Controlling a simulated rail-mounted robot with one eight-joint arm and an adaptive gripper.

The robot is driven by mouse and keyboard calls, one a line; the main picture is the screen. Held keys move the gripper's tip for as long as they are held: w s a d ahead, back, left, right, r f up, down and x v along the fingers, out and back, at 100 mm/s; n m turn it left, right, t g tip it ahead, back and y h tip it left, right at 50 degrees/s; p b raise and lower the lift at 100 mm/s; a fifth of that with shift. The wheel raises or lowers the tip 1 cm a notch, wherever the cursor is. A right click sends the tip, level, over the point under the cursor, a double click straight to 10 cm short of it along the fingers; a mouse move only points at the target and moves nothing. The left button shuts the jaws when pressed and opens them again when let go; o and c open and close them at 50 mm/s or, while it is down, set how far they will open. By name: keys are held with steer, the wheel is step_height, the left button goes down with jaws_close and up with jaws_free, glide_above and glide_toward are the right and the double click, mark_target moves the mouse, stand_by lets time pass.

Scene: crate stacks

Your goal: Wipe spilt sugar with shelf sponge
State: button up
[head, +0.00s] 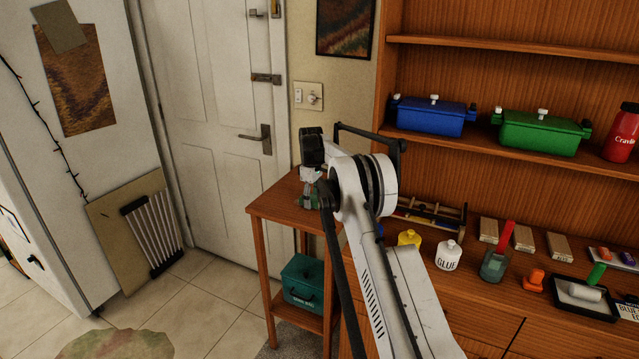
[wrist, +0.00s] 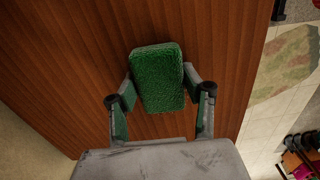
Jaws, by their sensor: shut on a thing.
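A green, rough-faced sponge (wrist: 158,72) sits between the two fingers of my gripper (wrist: 160,88) in the wrist view. The gripper is shut on its sides. Behind the sponge is the brown wooden top of a small side table (wrist: 75,60). I cannot tell whether the sponge touches it. In the head view my gripper (head: 309,196) points down at this small table (head: 270,207), by the door, and my arm hides part of the tabletop. I see no spilt sugar in either view.
A teal box (head: 303,283) stands on the table's lower shelf. To the right, a wooden cabinet holds a glue bottle (head: 448,255), a yellow bottle (head: 409,239), wooden blocks and a black tray (head: 585,310).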

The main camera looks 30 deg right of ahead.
mark_target(314, 198)
steer(key=shift+s+d, duration=0.25)
steer(key=shift+s, duration=0.05)
step_height(314, 198, up, 3)
steer(key=shift+d+f+p, duration=0.1)
steer(key=shift+f+p, duration=0.1)
steer(key=shift+p, duration=0.15)
steer(key=shift+r, duration=0.4)
steer(key=shift+r+p, duration=1)
steer(key=shift+r, duration=1.45)
